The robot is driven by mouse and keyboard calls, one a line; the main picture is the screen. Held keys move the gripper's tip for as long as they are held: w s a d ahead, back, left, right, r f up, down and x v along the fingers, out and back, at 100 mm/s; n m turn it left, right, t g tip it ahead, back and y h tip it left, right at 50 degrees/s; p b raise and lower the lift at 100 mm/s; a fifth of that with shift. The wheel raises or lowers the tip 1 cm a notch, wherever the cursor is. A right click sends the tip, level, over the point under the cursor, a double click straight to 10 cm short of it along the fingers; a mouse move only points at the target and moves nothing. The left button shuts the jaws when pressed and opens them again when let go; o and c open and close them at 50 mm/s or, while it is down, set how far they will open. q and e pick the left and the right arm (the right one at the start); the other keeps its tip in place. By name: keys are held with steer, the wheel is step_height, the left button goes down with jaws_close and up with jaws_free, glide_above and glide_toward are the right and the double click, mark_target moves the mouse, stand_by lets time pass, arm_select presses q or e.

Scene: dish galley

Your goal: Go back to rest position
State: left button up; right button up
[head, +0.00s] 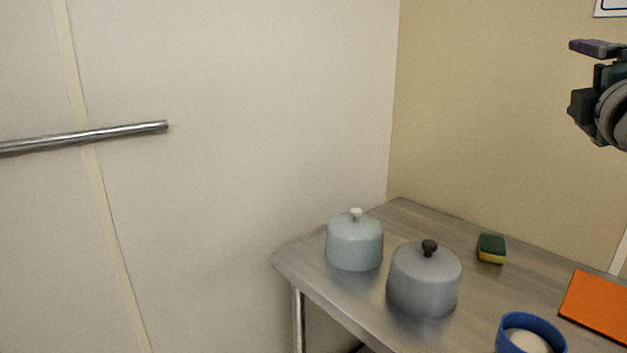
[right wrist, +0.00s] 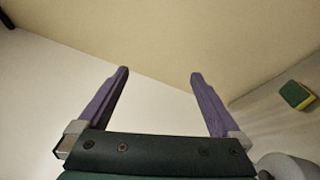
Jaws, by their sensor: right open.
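My right gripper (head: 580,78) is raised at the upper right of the head view, well above the metal table and apart from everything on it. In the right wrist view its two purple fingers (right wrist: 158,85) are spread wide with nothing between them. My left gripper is in neither view.
A metal table (head: 455,235) holds a pale blue lidded pot (head: 354,245), a grey lidded pot (head: 423,283), a green-yellow sponge (head: 491,249), an orange board (head: 598,304) and a blue container (head: 549,329). A metal rail (head: 95,135) is at left. Air around the gripper is clear.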

steer(key=s+d+f+m+g, duration=0.2)
steer(key=s+f+m+g, duration=0.2)
steer(key=f+m+g, duration=0.3)
steer(key=s+d+f+m+g, duration=0.2)
steer(key=s+f+m+g, duration=0.15)
steer(key=f+m, duration=0.45)
steer(key=s+a+f+g+y, duration=0.2)
steer(key=s+a+f+y, duration=0.1)
steer(key=s+a+f, duration=0.55)
steer(key=s+a+f+g+y, duration=0.3)
steer(key=s+a+f, duration=0.45)
steer(key=s, duration=0.65)
steer(key=s+a+r+y, duration=0.2)
steer(key=s+a+r, duration=0.35)
steer(key=s, duration=0.35)
step_height(320, 180, up, 36)
steer(key=p, duration=3.8)
steer(key=shift+w+r+h, duration=0.2)
steer(key=shift+w+h, duration=0.1)
steer(key=shift+w, duration=0.1)
steer(key=shift+t, duration=0.25)
